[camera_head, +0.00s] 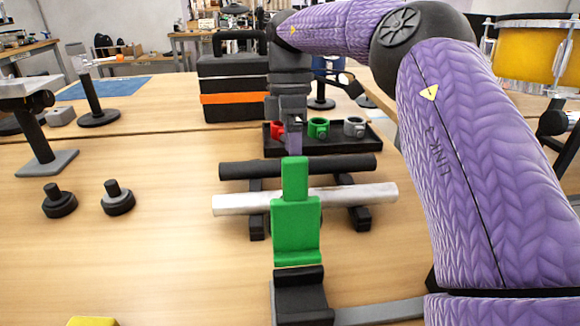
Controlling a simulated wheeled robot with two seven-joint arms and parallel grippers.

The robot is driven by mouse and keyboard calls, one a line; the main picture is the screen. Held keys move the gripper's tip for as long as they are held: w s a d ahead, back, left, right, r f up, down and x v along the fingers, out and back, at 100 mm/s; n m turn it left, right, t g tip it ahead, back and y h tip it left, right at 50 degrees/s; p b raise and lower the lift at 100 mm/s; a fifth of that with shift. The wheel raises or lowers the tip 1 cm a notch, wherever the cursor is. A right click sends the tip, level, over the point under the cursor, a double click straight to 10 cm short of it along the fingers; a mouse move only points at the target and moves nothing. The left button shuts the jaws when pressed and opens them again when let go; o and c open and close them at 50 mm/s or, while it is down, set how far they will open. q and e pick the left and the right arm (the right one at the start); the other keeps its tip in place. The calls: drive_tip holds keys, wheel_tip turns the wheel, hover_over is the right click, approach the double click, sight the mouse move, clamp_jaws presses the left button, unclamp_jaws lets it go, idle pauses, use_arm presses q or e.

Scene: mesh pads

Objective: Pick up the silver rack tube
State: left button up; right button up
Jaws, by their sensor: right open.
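The silver rack tube (350,194) lies level, left to right, across a black rack (358,216) in the middle of the table. A green upright piece in front hides part of its middle. A black tube (235,169) lies parallel behind it on the same rack. My right gripper (294,137) points down above and behind the silver tube, near the black tube. Its jaws are open, and its tips are partly hidden by the green piece. It appears apart from the silver tube. My left gripper is not in view.
The green piece (296,230) stands at a black holder (300,295) in front of the rack. Behind are a black tray (378,145) with red, green and grey parts and a black case (232,85). Two dark knobs (118,198) stand left. The table's left front is mostly clear.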

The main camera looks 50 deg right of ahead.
drive_tip(key=b+x, duration=0.1)
drive_tip(key=x, duration=0.2)
drive_tip(key=b+x, duration=0.2)
drive_tip(key=x, duration=0.1)
drive_tip(key=b+x, duration=0.1)
drive_tip(key=x, duration=0.1)
drive_tip(key=shift+w+f+b, duration=0.2)
drive_tip(key=shift+f+b, duration=0.1)
drive_tip(key=shift+f, duration=0.15)
drive_tip(key=shift+s+f, duration=0.1)
drive_tip(key=shift+f, duration=0.2)
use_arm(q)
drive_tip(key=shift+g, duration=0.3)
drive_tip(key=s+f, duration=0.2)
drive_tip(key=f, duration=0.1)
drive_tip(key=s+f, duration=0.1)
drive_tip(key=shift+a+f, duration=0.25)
use_arm(e)
drive_tip(key=shift+r, duration=0.1)
drive_tip(key=shift+c, duration=0.4)
drive_tip(key=c, duration=1.2)
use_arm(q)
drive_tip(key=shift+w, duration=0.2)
use_arm(e)
clamp_jaws()
